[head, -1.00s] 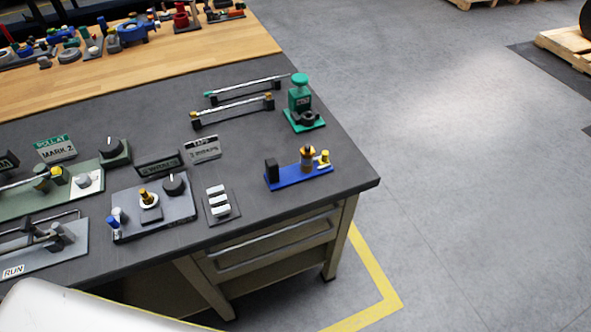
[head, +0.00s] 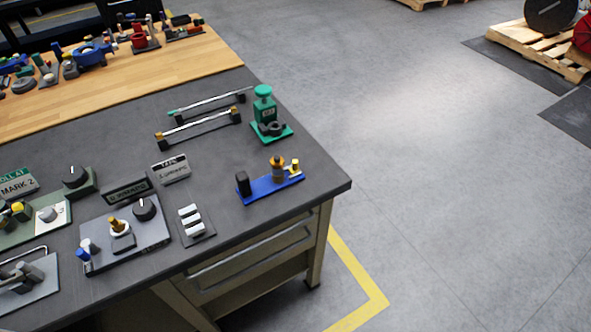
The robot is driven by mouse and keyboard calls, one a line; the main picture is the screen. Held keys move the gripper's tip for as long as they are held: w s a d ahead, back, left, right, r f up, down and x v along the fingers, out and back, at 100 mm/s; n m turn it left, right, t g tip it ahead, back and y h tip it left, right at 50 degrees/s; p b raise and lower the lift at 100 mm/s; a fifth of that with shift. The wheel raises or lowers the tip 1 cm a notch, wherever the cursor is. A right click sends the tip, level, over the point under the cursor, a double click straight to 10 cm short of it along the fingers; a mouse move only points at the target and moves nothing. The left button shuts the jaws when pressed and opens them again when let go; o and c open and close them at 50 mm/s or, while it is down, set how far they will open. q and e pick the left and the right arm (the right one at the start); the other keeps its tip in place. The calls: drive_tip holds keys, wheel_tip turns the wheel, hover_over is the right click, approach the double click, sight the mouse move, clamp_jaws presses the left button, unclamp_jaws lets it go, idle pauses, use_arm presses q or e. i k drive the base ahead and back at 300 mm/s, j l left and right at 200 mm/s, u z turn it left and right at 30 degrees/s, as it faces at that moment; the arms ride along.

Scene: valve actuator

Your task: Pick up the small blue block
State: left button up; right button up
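No separate loose blue block can be made out on the dark grey bench top. A small low blue base (head: 258,190) lies near the bench's right corner, carrying a black block (head: 243,183), a brass fitting (head: 278,170) and a yellow-topped piece (head: 295,166). A small blue-topped cylinder (head: 83,254) stands at the left edge of a grey control plate (head: 105,228). Neither of my grippers is in view.
The bench (head: 330,183) also carries a green device (head: 264,108), two rods on supports, a white-keyed plate (head: 193,221) and signs. A wooden table (head: 190,62) with several parts adjoins behind. Open floor lies right; pallets (head: 540,45) stand far off.

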sight(249, 193)
drive_tip(key=i+l+u, duration=0.15)
drive_tip(key=l+u, duration=0.2)
drive_tip(key=i+l+u, duration=0.1)
drive_tip(key=l+u, duration=0.65)
drive_tip(key=l, duration=0.2)
drive_tip(key=i, duration=0.05)
